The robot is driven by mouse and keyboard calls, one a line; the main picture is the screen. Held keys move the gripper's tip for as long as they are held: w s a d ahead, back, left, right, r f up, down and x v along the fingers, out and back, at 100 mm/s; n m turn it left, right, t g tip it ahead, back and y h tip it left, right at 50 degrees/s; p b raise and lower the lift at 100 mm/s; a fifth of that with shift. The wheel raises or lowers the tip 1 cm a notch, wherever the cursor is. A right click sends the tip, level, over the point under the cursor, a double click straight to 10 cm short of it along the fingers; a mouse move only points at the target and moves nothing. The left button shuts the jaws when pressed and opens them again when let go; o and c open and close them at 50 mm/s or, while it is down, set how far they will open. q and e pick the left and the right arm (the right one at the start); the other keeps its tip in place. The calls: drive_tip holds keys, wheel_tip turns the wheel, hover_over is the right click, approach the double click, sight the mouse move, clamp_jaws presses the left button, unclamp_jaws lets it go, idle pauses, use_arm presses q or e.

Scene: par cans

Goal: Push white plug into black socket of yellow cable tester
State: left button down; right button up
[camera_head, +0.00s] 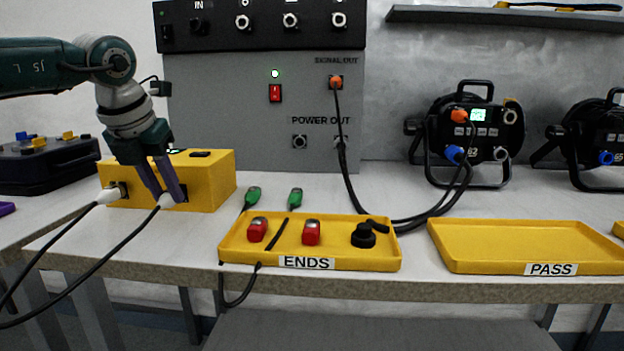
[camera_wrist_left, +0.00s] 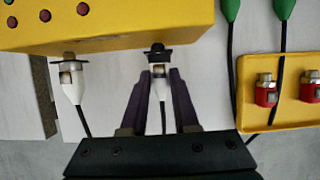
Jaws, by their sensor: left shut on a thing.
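The yellow cable tester (camera_head: 218,178) stands at the left of the bench; its edge also shows in the left wrist view (camera_wrist_left: 120,28). My left gripper (camera_head: 168,197) is at its front face, its purple fingers shut on a white plug (camera_wrist_left: 158,88) with a black cable. The plug points at the black socket (camera_wrist_left: 157,49). Its metal tip is at the socket's mouth; I cannot tell how deep it sits. In the head view the fingers partly hide plug and socket. A second white plug (camera_head: 107,195) sits at the tester's other socket, to the left (camera_wrist_left: 72,88). My right gripper is out of view.
A yellow ENDS tray (camera_head: 232,253) with red connectors and a black knob lies to the right. Two green connectors (camera_head: 253,193) lie behind it. A yellow PASS tray (camera_head: 520,240) is farther right.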

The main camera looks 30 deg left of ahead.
use_arm(q)
drive_tip(key=c, duration=0.6)
unclamp_jaws()
